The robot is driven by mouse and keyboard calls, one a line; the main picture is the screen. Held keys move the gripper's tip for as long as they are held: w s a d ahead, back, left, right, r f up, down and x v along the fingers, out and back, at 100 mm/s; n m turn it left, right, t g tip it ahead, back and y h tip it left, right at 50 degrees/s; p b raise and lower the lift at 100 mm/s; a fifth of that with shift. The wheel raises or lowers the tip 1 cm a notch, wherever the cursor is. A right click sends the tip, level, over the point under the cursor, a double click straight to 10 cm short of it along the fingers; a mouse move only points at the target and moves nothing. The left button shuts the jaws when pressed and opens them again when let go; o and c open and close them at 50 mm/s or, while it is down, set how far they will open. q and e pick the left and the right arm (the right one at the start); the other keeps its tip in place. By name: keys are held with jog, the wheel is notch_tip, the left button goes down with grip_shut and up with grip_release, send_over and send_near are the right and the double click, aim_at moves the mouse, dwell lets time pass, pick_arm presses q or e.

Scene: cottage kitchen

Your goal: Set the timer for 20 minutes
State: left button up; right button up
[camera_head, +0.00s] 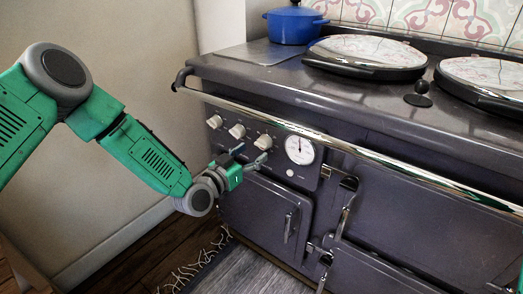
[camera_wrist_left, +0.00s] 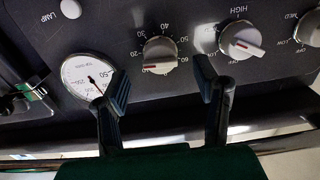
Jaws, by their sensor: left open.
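The timer knob (camera_wrist_left: 160,55) is a grey dial on the dark stove panel with minute numbers around it and a red mark toward its lower left. In the head view the knob (camera_head: 263,142) is the one nearest the round white gauge. My left gripper (camera_wrist_left: 162,88) is open, and its two fingers stand to either side of the knob in the wrist view. Contact with the knob cannot be told. In the head view my left gripper (camera_head: 250,161) is at the panel, just below the knobs. My right gripper is out of view.
The white gauge (camera_head: 299,149) sits beside the timer knob. Two other knobs, a middle one (camera_head: 237,131) and a left one (camera_head: 214,121), share the panel. A metal rail (camera_head: 340,146) runs in front above it. A blue pot (camera_head: 295,25) stands on the stove.

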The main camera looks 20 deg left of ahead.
aim_at(259, 147)
pick_arm(q)
jog(key=b+x, duration=0.1)
jog(key=x, duration=0.4)
jog(key=c, duration=1.1)
jog(key=shift+r+m+p, duration=0.1)
jog(key=shift+m+p, duration=0.3)
jog(key=shift+m, duration=0.1)
jog(key=shift+c, duration=0.2)
